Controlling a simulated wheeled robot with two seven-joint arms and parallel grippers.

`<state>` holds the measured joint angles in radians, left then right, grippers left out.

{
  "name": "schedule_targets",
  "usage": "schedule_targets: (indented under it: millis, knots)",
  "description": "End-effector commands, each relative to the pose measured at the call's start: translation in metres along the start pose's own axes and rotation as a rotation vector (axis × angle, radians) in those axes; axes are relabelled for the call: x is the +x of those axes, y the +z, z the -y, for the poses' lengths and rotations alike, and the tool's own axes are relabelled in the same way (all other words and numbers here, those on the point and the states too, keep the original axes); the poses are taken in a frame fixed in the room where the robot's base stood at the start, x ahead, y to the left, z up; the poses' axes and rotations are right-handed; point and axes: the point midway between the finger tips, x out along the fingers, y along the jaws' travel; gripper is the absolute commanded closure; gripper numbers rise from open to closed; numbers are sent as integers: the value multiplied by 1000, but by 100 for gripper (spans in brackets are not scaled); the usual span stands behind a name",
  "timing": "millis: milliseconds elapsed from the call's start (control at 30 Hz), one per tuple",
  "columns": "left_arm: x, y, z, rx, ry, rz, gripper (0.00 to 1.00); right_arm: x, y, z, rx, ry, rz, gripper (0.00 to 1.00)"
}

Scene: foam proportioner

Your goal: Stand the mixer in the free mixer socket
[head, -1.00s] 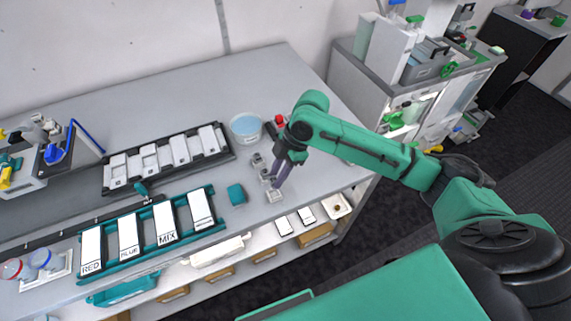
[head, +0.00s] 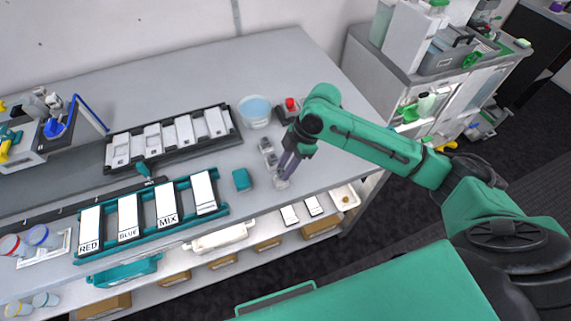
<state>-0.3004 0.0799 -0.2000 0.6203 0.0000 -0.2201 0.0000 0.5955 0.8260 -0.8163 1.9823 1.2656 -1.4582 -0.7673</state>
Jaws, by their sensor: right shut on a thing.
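My right gripper (head: 285,174) points down over the front right part of the grey bench. It is shut on a narrow thing, probably the mixer, which the fingers mostly hide. The fingertips are close above a small pale square base (head: 281,184) near the bench's front edge. I cannot tell whether the held thing touches this base. Small grey pieces (head: 267,147) stand in a short row just behind the fingers. I cannot tell which of these spots is the free socket. My left gripper is not in view.
A teal block (head: 242,180) lies left of the gripper. A tub of blue liquid (head: 255,112) and a red button box (head: 291,105) stand behind. A teal rack (head: 150,240) of labelled panels and a dark rack (head: 111,157) are at left.

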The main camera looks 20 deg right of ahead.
Motion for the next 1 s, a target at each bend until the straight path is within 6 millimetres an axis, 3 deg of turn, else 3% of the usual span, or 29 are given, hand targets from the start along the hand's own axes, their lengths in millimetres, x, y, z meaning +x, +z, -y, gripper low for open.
schedule_targets:
  millis: [233,500,800,833,900,1000]
  knots:
    - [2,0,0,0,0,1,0,2,1,0,0,0,0,100]
    - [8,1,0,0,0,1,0,18,7,-1,1,-1,-1,100]
    - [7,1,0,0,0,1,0,18,7,-1,0,0,0,100]
    - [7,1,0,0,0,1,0,18,7,-1,0,0,0,60]
    - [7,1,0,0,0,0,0,17,7,-1,0,0,0,36]
    - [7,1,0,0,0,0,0,17,7,-1,0,0,0,36]
